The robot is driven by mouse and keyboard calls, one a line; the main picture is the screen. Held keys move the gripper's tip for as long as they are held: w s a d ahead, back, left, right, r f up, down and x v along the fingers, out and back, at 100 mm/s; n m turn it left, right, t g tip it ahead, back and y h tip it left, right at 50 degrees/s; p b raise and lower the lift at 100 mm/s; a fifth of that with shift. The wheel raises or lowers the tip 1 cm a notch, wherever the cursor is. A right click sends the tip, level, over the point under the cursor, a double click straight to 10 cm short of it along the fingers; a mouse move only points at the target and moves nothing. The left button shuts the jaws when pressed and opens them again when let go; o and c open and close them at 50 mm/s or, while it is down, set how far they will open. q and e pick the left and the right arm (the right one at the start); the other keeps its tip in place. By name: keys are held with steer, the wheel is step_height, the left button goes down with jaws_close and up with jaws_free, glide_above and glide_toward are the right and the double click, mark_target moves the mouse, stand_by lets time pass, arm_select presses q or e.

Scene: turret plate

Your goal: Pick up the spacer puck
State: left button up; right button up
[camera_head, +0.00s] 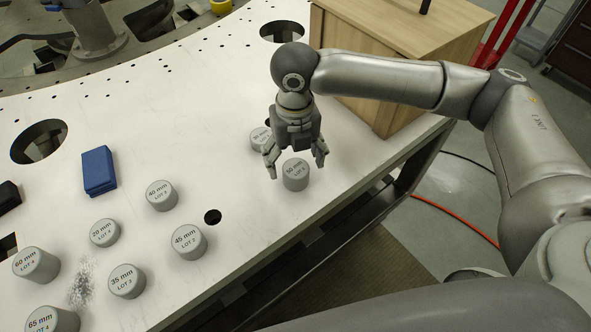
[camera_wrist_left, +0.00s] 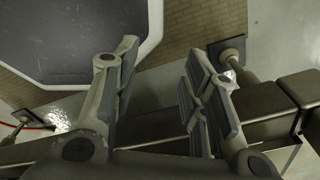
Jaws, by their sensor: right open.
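My right gripper (camera_head: 297,168) is open, pointing down over the plate. Its two fingers appear on either side of a grey cylindrical spacer puck (camera_head: 296,179), whose label seems to read 50 mm. I cannot tell whether the fingers touch it. Another puck (camera_head: 258,136) stands just behind and left of the gripper, partly hidden by it. Further left stand pucks marked 40 mm (camera_head: 161,197), 45 mm (camera_head: 188,243), 20 mm (camera_head: 104,233), 35 mm (camera_head: 127,282), 60 mm (camera_head: 36,266) and 65 mm (camera_head: 55,321). My left gripper (camera_wrist_left: 158,65) is open and empty in the left wrist view.
The pale plate (camera_head: 215,125) has round holes, one (camera_head: 212,217) near the 45 mm puck. A blue block (camera_head: 98,171) lies at left. A wooden box (camera_head: 400,40) stands behind my right arm. The plate's front edge is close to the right gripper.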

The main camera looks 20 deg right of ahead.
mark_target(296, 168)
steer(key=f, duration=0.2)
steer(key=f+p, duration=0.1)
steer(key=shift+d+f, duration=0.2)
steer(key=shift+f, duration=0.6)
steer(key=c, duration=1.2)
steer(key=shift+c, duration=0.9)
arm_select(q)
steer(key=w, duration=0.1)
steer(key=w+r, duration=0.1)
steer(key=w, duration=0.1)
steer(key=shift+w+d+r+t, duration=0.15)
steer(key=shift+r+t, duration=0.15)
steer(key=shift+r, duration=0.05)
steer(key=shift+w, duration=0.1)
